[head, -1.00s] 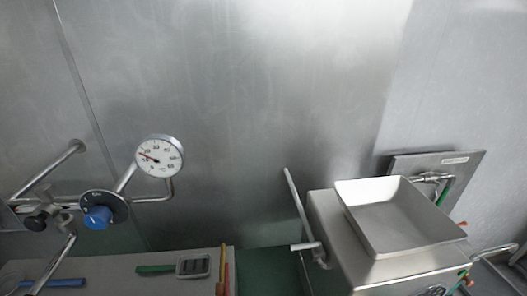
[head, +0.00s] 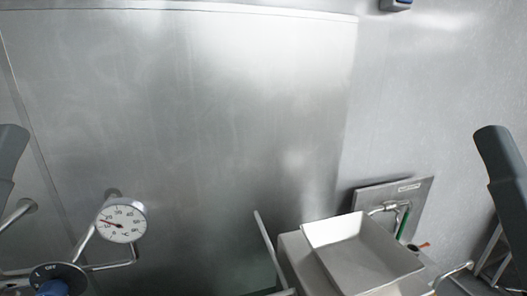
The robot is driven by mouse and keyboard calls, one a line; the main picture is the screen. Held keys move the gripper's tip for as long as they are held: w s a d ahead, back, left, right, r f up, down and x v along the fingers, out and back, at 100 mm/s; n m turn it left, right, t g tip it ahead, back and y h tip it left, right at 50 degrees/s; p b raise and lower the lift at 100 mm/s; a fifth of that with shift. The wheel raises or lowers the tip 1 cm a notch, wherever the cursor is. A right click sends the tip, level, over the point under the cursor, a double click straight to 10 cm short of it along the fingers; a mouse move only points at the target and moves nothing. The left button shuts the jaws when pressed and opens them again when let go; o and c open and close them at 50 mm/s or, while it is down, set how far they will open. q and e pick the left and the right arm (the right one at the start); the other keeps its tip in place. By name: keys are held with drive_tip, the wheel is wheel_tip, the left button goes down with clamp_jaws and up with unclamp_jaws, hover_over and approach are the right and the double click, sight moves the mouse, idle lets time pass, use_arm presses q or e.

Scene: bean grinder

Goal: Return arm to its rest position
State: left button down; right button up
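A dark grey part, which appears to be of my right arm, stands up at the right edge of the head view. A similar dark part, seemingly of my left arm, shows at the left edge, mostly cut off. No fingertips of either gripper show, and nothing held is visible. The grinder with its square metal hopper tray (head: 362,254) stands at the lower right, and the tray looks empty.
A round dial thermometer (head: 121,220) on bent metal pipes and a blue knob (head: 52,288) are at the lower left. A wall plate (head: 420,205) with a tap sits behind the hopper. The wall's middle is clear.

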wheel_tip(320, 180, up, 21)
drive_tip(key=p, duration=1.7)
drive_tip(key=shift+f+p, duration=0.2)
drive_tip(key=shift+p, duration=0.1)
